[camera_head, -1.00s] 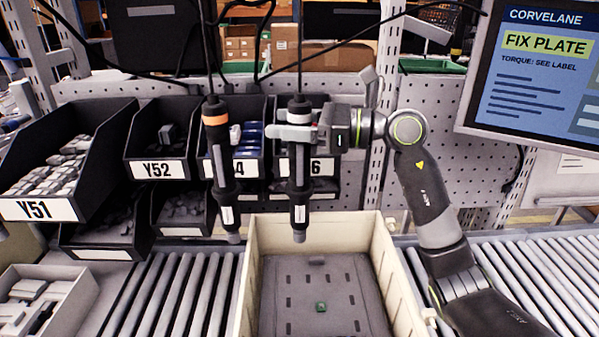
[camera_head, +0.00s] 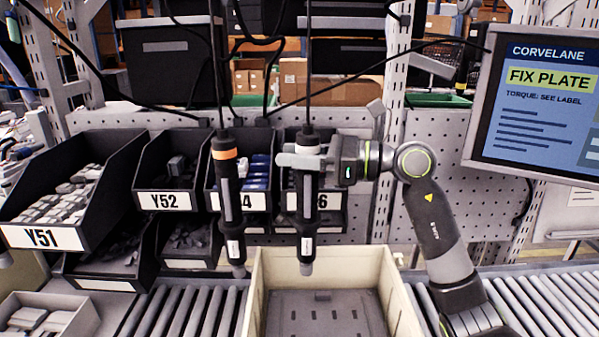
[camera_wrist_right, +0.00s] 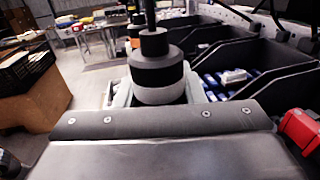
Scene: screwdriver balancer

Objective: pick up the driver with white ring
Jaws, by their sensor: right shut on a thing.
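The driver with the white ring (camera_head: 307,210) hangs upright from a cable above the back edge of the beige tote. Its pale ring is near the top, just above my right gripper (camera_head: 303,158). That gripper comes in from the right and is shut on the driver's upper body. In the right wrist view the driver's dark top and pale ring (camera_wrist_right: 160,95) stand between the fingers. A second driver with an orange ring (camera_head: 229,200) hangs upright to the left, apart from the gripper. My left gripper is not in view.
The beige tote (camera_head: 393,292) stands on the roller conveyor (camera_head: 185,310) below the drivers. Black parts bins, such as the one labelled Y52 (camera_head: 168,200), stand behind and to the left. A monitor (camera_head: 540,105) is at the upper right.

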